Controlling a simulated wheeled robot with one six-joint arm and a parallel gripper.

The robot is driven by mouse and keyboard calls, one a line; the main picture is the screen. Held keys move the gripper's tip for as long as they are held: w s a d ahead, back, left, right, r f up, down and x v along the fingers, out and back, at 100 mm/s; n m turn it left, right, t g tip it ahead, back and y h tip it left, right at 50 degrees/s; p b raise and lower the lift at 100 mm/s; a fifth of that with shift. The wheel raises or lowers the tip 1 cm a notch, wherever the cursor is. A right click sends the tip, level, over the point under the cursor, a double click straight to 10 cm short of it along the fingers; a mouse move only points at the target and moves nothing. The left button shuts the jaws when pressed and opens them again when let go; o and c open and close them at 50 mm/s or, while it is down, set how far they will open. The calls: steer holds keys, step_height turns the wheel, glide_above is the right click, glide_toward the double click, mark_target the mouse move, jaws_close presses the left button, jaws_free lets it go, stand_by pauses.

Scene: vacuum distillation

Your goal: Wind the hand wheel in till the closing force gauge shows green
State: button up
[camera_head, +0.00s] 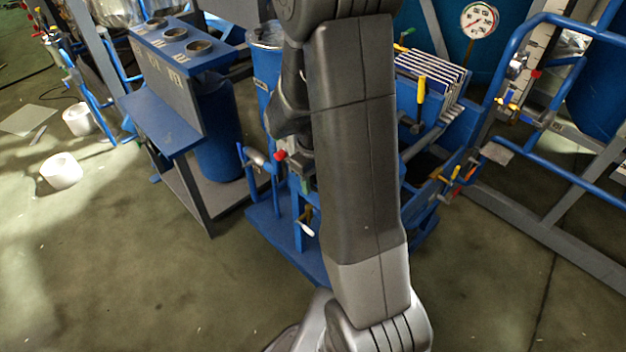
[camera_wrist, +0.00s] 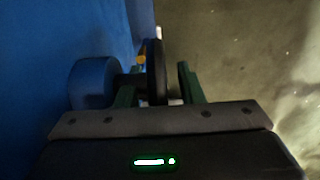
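In the wrist view a dark disc (camera_wrist: 157,72), seen edge-on, looks like the hand wheel. It stands between the two green fingers of my gripper (camera_wrist: 158,88). The fingers are apart, with a visible gap between the disc and the right finger. The left finger is closer to the disc; I cannot tell whether it touches. A round dial gauge (camera_head: 479,20) with a white face and red marking shows at the top right of the head view. Its reading is too small to tell, and I cannot tell whether it is the closing force gauge. My arm hides the wheel in the head view.
A blue cylinder (camera_wrist: 93,82) sits just left of the fingers. A plate stack (camera_head: 432,72) with a yellow handle (camera_head: 421,90) is behind my arm. A blue bench (camera_head: 165,125) stands left, a blue pipe frame (camera_head: 545,150) right. The floor at lower left is clear.

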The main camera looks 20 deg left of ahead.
jaws_close()
steer(key=shift+f+y+b, duration=0.1)
steer(key=shift+y+b, duration=0.3)
steer(key=shift+b, duration=0.2)
steer(key=shift+t+y+b, duration=0.3)
steer(key=shift+b, duration=0.05)
steer(key=shift+r, duration=0.2)
jaws_free()
steer(key=r+p, duration=0.1)
steer(key=r, duration=0.3)
steer(key=d+r+p, duration=0.1)
steer(key=r, duration=0.8)
steer(key=shift+s+d+r+p, duration=0.3)
steer(key=shift+s+d+p, duration=0.05)
steer(key=shift+p, duration=0.05)
